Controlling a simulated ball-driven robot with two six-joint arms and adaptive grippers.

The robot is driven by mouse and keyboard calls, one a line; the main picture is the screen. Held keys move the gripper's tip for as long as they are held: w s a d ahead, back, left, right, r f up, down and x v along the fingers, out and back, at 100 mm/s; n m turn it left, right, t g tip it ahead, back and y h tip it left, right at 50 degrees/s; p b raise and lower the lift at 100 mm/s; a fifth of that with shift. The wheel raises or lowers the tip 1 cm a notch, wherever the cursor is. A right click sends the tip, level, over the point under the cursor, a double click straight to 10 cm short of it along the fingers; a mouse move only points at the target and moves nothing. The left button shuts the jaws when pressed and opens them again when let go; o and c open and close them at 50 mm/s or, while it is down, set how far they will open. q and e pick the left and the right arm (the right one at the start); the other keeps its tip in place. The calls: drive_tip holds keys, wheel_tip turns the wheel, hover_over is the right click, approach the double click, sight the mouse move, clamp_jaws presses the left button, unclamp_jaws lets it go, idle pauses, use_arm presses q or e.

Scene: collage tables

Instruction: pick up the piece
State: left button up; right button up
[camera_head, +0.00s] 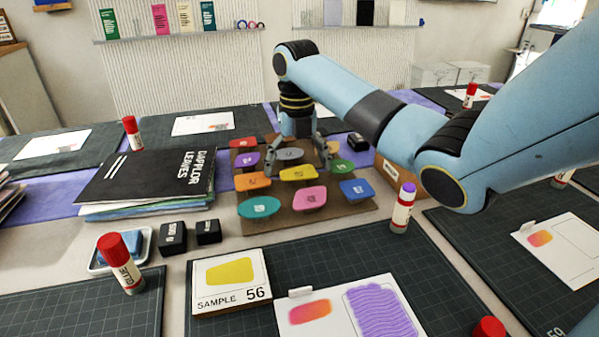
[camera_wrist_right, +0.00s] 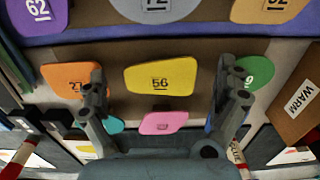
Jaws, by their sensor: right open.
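The yellow piece (camera_head: 299,173), numbered 56, lies flat on a brown board (camera_head: 232,222) among several coloured pieces. In the right wrist view the yellow piece (camera_wrist_right: 161,88) lies between the fingers of my right gripper (camera_wrist_right: 160,80), which is open and empty. In the head view my right gripper (camera_head: 297,165) points down over the back half of the board, its fingers spread on either side of a grey piece (camera_head: 289,154) and the yellow one. A sample card (camera_head: 230,309) at the front shows a yellow shape and 56. My left gripper is not in view.
Orange (camera_head: 252,181), pink (camera_head: 309,198), blue (camera_head: 356,189), teal (camera_head: 259,207) and green (camera_head: 343,167) pieces surround the yellow one. A purple-topped glue stick (camera_head: 402,208) stands right of the board. Black blocks (camera_head: 173,238) and a folder stack (camera_head: 145,178) are at left.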

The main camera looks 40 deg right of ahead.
drive_tip(key=c, duration=0.9)
